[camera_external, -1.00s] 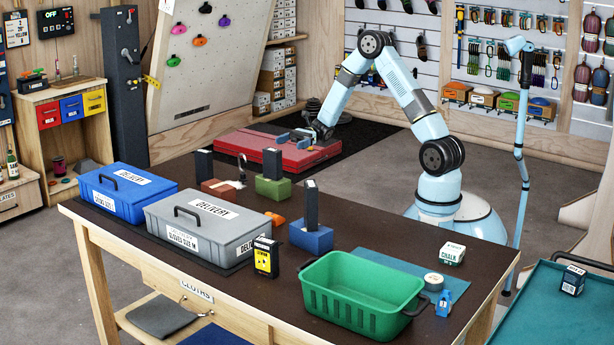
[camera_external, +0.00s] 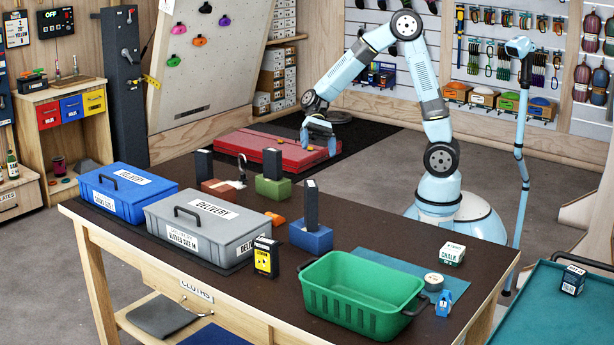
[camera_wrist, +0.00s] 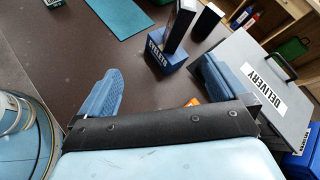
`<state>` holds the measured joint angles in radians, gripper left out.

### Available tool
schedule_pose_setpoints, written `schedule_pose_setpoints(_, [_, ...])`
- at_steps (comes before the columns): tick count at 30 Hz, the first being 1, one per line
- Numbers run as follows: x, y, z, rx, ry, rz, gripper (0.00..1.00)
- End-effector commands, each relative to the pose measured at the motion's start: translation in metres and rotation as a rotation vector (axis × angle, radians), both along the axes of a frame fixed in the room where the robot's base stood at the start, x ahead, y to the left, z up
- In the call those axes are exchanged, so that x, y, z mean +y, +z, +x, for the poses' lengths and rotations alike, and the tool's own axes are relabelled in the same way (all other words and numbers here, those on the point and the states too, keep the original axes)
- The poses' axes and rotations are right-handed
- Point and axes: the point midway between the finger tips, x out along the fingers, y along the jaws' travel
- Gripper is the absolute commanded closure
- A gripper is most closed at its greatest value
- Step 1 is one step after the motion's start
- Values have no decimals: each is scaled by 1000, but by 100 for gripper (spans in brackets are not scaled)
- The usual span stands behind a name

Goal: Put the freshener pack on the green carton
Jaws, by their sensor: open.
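A small white-and-green chalk carton (camera_external: 452,254), the likeliest green carton, stands at the right end of the dark table. A yellow-and-black pack (camera_external: 266,257) stands upright by the grey delivery box; I cannot read whether it is the freshener pack. A small blue-and-white item (camera_external: 444,303) stands by the green tub and could also be it.
The green tub (camera_external: 326,302), grey delivery box (camera_external: 186,251) and blue box (camera_external: 108,206) crowd the table's near side. Blue (camera_external: 312,240), green (camera_external: 273,190) and reddish (camera_external: 217,190) blocks hold upright dark pieces. A teal mat (camera_external: 384,262) lies right of centre.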

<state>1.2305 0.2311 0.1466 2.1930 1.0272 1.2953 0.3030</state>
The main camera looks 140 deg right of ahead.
Motion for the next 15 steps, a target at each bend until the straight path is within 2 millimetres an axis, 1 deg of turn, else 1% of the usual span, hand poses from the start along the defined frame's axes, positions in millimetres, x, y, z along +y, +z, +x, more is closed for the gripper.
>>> schedule_pose_setpoints(1, [23, 7, 6, 11, 67, -57, 0])
schedule_pose_setpoints(6, [88, 23, 10, 38, 285, -244, 0])
schedule_pose_setpoints(9, [123, 31, 7, 41, 409, -357, 0])
schedule_pose_setpoints(11, [142, 36, 3, 40, 481, -426, 0])
schedule_pose_setpoints(12, [155, 39, 0, 37, 531, -472, 0])
schedule_pose_setpoints(15, [183, 46, -8, 24, 650, -589, 0])
